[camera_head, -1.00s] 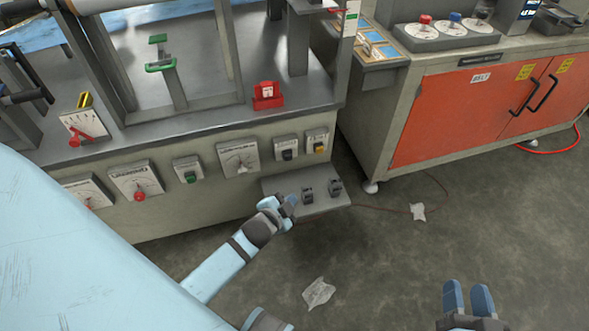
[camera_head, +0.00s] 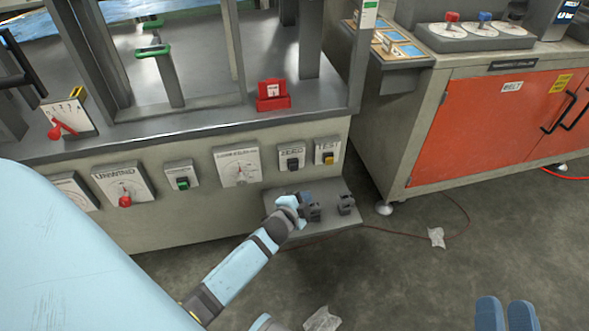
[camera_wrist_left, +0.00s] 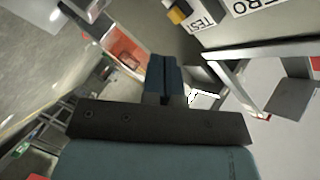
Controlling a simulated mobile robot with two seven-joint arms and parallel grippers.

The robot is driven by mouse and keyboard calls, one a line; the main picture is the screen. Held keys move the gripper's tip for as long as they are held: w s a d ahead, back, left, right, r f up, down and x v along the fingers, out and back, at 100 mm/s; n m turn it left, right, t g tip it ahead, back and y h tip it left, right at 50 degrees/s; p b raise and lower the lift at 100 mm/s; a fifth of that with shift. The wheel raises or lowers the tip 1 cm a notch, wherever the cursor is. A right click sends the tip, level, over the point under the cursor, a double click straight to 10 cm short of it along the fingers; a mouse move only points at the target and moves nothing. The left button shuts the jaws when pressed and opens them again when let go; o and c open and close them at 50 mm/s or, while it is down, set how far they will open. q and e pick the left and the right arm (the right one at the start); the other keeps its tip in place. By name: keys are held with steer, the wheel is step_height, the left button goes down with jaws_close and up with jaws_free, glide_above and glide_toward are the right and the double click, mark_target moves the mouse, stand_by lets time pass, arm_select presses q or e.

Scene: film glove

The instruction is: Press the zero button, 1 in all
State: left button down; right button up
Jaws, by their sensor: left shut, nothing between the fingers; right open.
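The zero button is a dark button (camera_head: 292,164) on a small pale panel (camera_head: 291,151) marked ZERO, on the front of the machine. In the left wrist view only part of the ZERO label (camera_wrist_left: 258,5) shows at the top edge; its button is out of frame. My left gripper (camera_head: 303,201) is shut and empty, below the zero panel, over the small grey shelf and apart from the button. Its closed blue fingers also show in the left wrist view (camera_wrist_left: 165,68). My right gripper (camera_head: 506,312) is open and empty at the bottom right, over the floor.
A TEST panel with a yellow button (camera_head: 328,160) sits right of the zero panel. The grey shelf (camera_head: 340,227) with dark levers (camera_head: 346,204) juts out below. A green button (camera_head: 183,183) is further left. An orange cabinet (camera_head: 480,120) stands at the right.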

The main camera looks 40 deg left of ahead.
mark_target(294, 167)
arm_select(q)
steer(key=w+a, duration=0.5)
steer(key=a, duration=0.1)
steer(key=shift+w+a, duration=0.15)
steer(key=shift+w, duration=0.05)
steer(key=shift+a, duration=0.1)
stand_by(1.9)
steer(key=shift+w+a, duration=0.25)
steer(key=shift+w, duration=0.05)
steer(key=shift+w+a, duration=0.25)
steer(key=shift+a, duration=0.1)
stand_by(1.0)
steer(key=shift+d, duration=0.1)
steer(key=shift+s+d, duration=0.55)
steer(key=shift+d, duration=0.1)
